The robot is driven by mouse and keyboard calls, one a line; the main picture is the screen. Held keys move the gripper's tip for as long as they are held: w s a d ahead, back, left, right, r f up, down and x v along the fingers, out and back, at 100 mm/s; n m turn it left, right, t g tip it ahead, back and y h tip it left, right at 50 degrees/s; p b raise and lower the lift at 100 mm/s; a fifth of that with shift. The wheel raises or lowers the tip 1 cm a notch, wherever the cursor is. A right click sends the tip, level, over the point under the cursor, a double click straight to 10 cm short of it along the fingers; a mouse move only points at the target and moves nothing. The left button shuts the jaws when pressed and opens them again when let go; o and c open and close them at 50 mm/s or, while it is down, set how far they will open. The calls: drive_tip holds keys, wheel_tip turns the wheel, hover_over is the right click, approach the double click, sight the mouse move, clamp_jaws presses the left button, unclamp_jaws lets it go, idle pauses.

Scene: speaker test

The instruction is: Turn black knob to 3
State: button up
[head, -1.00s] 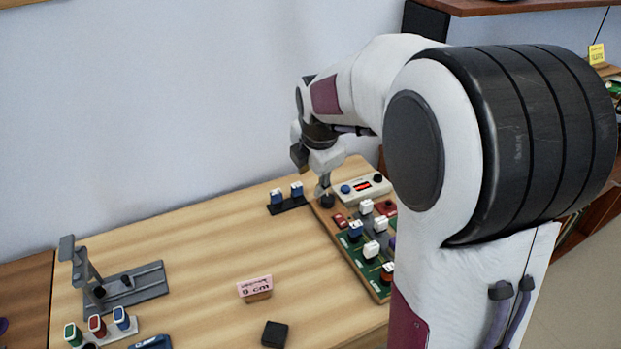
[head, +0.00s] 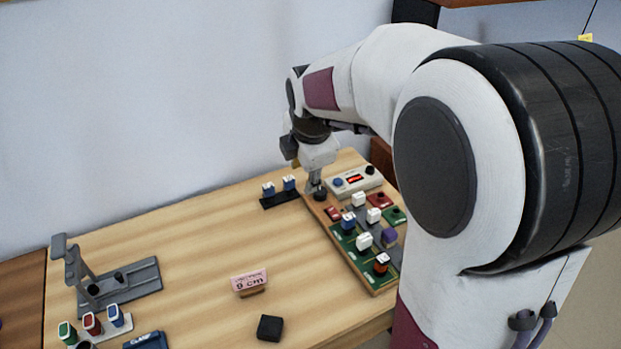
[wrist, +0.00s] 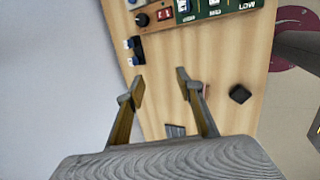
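The black knob (head: 320,196) sits on the back left corner of the wooden control board (head: 334,234). In the wrist view the knob (wrist: 142,19) is near the top edge, with a light pointer mark beside it; its scale is too small to read. My gripper (head: 314,187) points down close to the knob in the head view; contact cannot be told. In the wrist view my gripper (wrist: 160,82) has its fingers spread apart with nothing between them, and the knob lies beyond the fingertips.
A red switch (head: 333,213) and several coloured modules with white connectors share the board. A white box with a red display (head: 355,180) stands behind it. A black rack (head: 281,199) is to the left. A pink sign (head: 249,282) and black block (head: 270,328) stand in front.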

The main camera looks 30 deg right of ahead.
drive_tip(key=w+d+f+m+g, duration=0.1)
drive_tip(key=d+f, duration=0.4)
drive_tip(key=f, duration=0.1)
drive_tip(key=m+y, duration=0.3)
drive_tip(key=m, duration=0.5)
approach(320, 191)
drive_tip(key=shift+g, duration=0.4)
drive_tip(key=s+f, duration=0.1)
drive_tip(key=s+d+f, duration=0.1)
drive_tip(key=s+f, duration=0.1)
drive_tip(key=shift+s+d, duration=0.1)
drive_tip(key=shift+s, duration=0.15)
drive_tip(key=w+m, duration=0.1)
drive_tip(key=w+r+m, duration=0.1)
drive_tip(key=w+r+t, duration=0.1)
drive_tip(key=shift+w+a+m+y, duration=0.35)
drive_tip(key=shift+m+y, duration=0.05)
drive_tip(key=shift+x, duration=3.9)
